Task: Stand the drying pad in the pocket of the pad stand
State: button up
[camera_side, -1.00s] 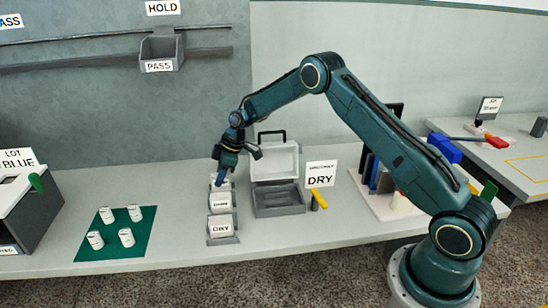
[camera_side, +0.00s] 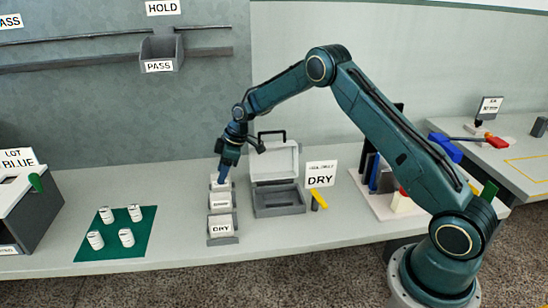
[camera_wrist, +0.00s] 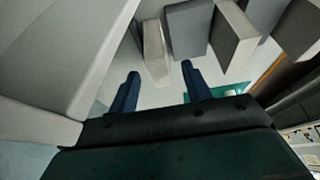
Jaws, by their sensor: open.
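The grey pad stand (camera_side: 223,241) is on the bench in the side view, in a row running away from the camera. White pads stand in it: one at the front (camera_side: 221,228) marked DRY, one in the middle (camera_side: 220,200), and a white piece (camera_side: 220,185) at the back. My gripper (camera_side: 223,179) points down just above that back piece. In the wrist view the two blue fingers (camera_wrist: 160,82) are apart, with nothing clamped between them. A pale upright slab (camera_wrist: 155,48) shows just beyond the fingertips, beside grey blocks (camera_wrist: 190,30). I cannot tell whether it touches a finger.
A green mat (camera_side: 113,248) with several white cylinders is at left. Bench between mat and stand is clear.

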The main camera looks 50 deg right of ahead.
jog(key=v, duration=1.1)
jog(key=shift+r, duration=0.15)
jog(key=s+a+r+m+t+h, duration=0.1)
jog(key=s+a+r+m, duration=0.15)
jog(key=s+r, duration=0.6)
jog(key=s+a+r+m+h, duration=0.15)
jog(key=s+a+r, duration=0.25)
jog(key=s+r, duration=0.5)
jog(key=s+f+m, duration=0.1)
jog(key=s+m, duration=0.1)
jog(key=s, duration=0.9)
jog(key=s+a+f+m+t, duration=0.1)
jog(key=s+m, duration=0.2)
jog(key=s, duration=0.9)
jog(key=shift+a+f+h, duration=0.2)
jog(key=shift+f+h, duration=0.15)
jog(key=shift+f, duration=0.05)
